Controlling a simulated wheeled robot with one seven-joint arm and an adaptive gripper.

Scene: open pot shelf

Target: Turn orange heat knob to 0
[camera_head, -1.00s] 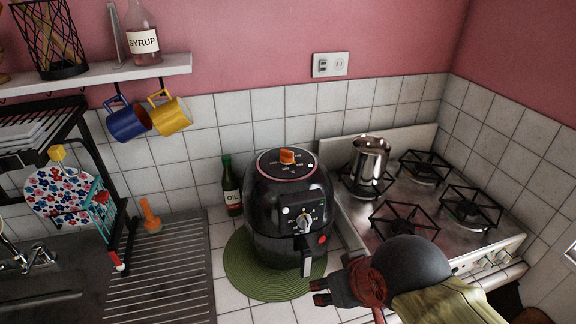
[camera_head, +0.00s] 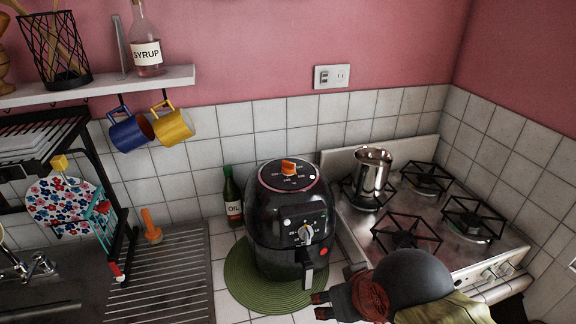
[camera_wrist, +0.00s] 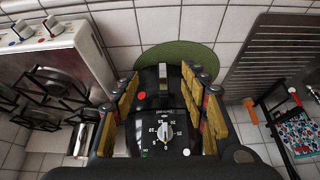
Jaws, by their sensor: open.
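The orange heat knob (camera_head: 289,167) sits on the round top panel of the black air fryer (camera_head: 265,220). The wrist view does not show this knob. A white timer dial (camera_head: 306,233) is on the fryer's front, and it also shows in the wrist view (camera_wrist: 165,132). My gripper (camera_head: 318,306) is in front of the fryer, low and to the right of its handle, touching nothing that I can make out. In the wrist view, the open fingers (camera_wrist: 165,100) frame the fryer's front and handle from either side, with nothing held between them.
The fryer stands on a green round mat (camera_head: 240,275). An oil bottle (camera_head: 232,197) stands just left of it. A stove (camera_head: 450,240) with a metal pot (camera_head: 371,172) is to the right. Mugs (camera_head: 172,127) hang from the shelf at upper left. Above the fryer is open.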

